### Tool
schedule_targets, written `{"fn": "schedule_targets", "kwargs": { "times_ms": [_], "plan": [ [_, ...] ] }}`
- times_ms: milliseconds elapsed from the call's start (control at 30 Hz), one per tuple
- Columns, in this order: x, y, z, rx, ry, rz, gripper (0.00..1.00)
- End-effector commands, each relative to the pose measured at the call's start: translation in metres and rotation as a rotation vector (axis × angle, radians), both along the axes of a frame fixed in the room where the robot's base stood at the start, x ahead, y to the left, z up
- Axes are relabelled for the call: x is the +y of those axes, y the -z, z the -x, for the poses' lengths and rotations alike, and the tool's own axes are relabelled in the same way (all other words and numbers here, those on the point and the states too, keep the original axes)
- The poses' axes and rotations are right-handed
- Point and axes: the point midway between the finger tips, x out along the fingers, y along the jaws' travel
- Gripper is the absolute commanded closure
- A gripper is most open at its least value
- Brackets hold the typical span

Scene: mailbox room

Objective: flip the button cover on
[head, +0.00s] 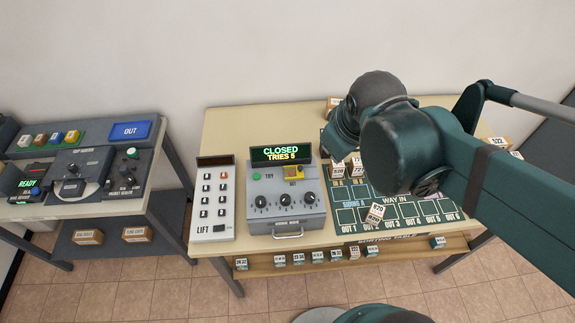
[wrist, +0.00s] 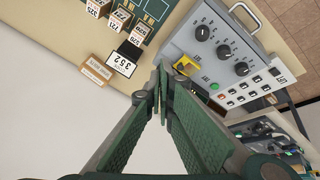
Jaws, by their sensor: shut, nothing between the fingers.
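The yellow button cover (head: 293,172) sits above the SET label on a grey box (head: 262,225). It also shows in the wrist view (wrist: 184,67), on the box's edge nearest my fingers. Whether it is raised or lowered is too small to tell. A green button (head: 256,177) marked TRY is left of it in the head view. My gripper (wrist: 161,74) is shut and empty, its tips appearing just beside the cover in the wrist view, with the gap in depth unclear. In the head view my arm hides the fingers.
The box carries several black knobs (head: 285,199) and a display (head: 281,153) reading CLOSED, TRIES 5. A white keypad panel (head: 213,200) stands left of it. A green board (head: 350,217) with numbered blocks lies right. Another bench (head: 60,208) with devices is at far left.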

Motion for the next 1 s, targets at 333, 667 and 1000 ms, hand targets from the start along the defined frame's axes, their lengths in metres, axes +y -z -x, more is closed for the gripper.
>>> {"fn": "schedule_targets", "kwargs": {
  "times_ms": [333, 667, 1000],
  "plan": [
    [0.03, 0.001, -0.015, 0.08, -0.256, 0.132, 1.0],
    [0.059, 0.007, -0.026, 0.156, -0.501, 0.252, 1.0],
    [0.091, 0.015, -0.035, 0.236, -0.753, 0.366, 1.0]
  ]
}}
